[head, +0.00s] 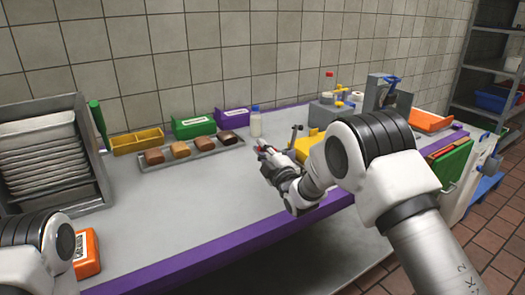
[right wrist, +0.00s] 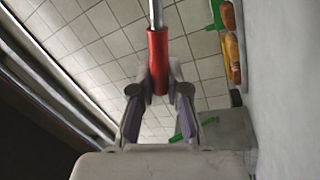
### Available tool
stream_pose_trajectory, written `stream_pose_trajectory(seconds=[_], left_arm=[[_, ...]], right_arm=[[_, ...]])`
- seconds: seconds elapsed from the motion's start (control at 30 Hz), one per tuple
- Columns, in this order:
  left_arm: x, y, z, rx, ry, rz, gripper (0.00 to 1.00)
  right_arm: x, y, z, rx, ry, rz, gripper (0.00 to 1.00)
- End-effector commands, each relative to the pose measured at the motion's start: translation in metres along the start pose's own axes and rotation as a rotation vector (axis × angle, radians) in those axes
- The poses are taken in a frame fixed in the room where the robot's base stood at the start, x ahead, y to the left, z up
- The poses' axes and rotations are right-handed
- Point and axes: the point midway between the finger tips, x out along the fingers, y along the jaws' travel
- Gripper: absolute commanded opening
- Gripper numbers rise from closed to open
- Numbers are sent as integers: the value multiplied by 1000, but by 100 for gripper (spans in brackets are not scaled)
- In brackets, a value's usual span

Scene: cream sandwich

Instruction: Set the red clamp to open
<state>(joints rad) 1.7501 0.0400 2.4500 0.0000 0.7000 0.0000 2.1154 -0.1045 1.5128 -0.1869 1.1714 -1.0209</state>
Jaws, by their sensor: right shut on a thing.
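My right gripper (head: 265,155) is over the middle of the counter, in front of the bread tray. In the right wrist view its two fingers (right wrist: 158,88) are shut on a red handle (right wrist: 157,55) with a thin metal rod running out of its far end. A small red part (head: 329,74) stands up on the grey equipment at the back right; it is too small to tell whether it is the red clamp or how it is set. My left arm shows at the lower left, but its gripper is out of view.
A tray (head: 190,155) of bread pieces lies at the back, with a yellow bin (head: 137,141), green box (head: 193,127), purple box (head: 232,119) and bottle (head: 255,122) near it. A rack of trays (head: 45,150) stands left. The front middle of the counter is clear.

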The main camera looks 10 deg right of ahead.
Motion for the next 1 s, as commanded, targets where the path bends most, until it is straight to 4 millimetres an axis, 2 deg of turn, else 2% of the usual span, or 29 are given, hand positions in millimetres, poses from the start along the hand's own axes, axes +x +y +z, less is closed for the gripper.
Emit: stream_pose_trajectory(seconds=[0.2,0.23,0.27,0.3,0.57,0.67,0.77,1.0], left_arm=[[0,0,0,0,0,0,0],[0,0,0,0,0,0,0],[0,0,0,0,0,0,0],[0,0,0,0,0,0,0],[0,0,0,0,0,0,0],[0,0,0,0,0,0,0],[0,0,0,0,0,0,0],[0,0,0,0,0,0,0]], right_arm=[[0,1,0,1,0,2,0],[0,1,0,1,0,2,25],[0,1,0,1,0,2,36],[0,1,0,1,0,2,41],[0,1,0,2,-1,1,41],[-6,0,1,2,-2,-2,41],[-23,0,1,3,-3,-2,41],[-84,0,1,4,-4,-2,41]])
